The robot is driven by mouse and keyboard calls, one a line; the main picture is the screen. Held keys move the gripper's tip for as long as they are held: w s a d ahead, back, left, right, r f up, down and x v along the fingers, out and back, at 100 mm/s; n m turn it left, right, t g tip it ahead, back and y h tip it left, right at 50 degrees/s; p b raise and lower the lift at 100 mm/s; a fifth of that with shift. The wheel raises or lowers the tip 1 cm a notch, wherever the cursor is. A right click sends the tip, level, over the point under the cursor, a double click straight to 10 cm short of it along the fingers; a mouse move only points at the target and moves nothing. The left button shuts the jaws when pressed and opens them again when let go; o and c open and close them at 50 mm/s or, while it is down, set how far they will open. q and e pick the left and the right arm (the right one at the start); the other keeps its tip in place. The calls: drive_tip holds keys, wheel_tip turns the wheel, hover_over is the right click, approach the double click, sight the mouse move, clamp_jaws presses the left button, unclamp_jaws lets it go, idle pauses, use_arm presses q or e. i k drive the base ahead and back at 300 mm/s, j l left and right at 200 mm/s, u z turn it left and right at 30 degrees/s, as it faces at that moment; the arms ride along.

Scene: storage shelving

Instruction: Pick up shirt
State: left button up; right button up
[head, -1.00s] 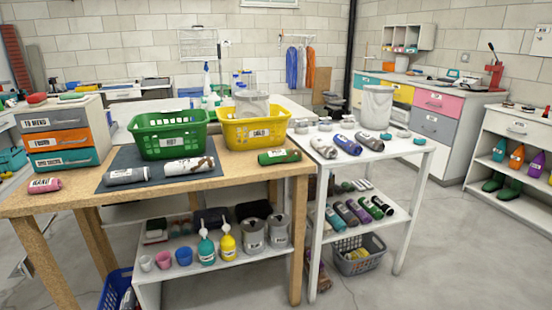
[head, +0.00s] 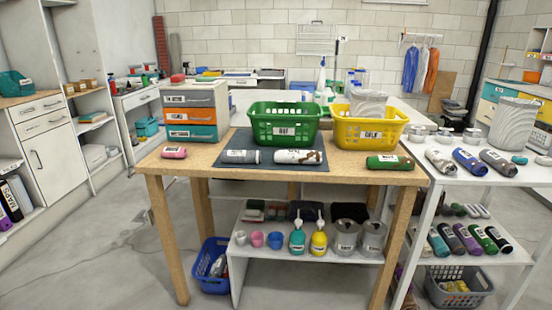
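No single item is clearly readable as the shirt. Several rolled, labelled cloths lie on the wooden table (head: 215,187): a small pink roll (head: 174,152) at the left, a grey roll (head: 240,156) and a white roll with dark stains (head: 299,157) on a dark mat, and a green roll (head: 389,162) at the right. More rolls, a grey one (head: 441,160), a blue one (head: 470,162) and a dark grey one (head: 497,162), lie on the white table at the right. Neither of my grippers is in view.
A green basket (head: 284,123) and a yellow basket (head: 368,127) stand at the table's back, beside a small drawer unit (head: 191,115). Garments (head: 420,67) hang on the far wall. A blue basket (head: 208,265) sits on the floor. Floor left of the table is clear.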

sight(305, 158)
drive_tip(key=i+j+z, duration=0.1)
drive_tip(key=i+j, duration=1)
drive_tip(key=j, duration=0.1)
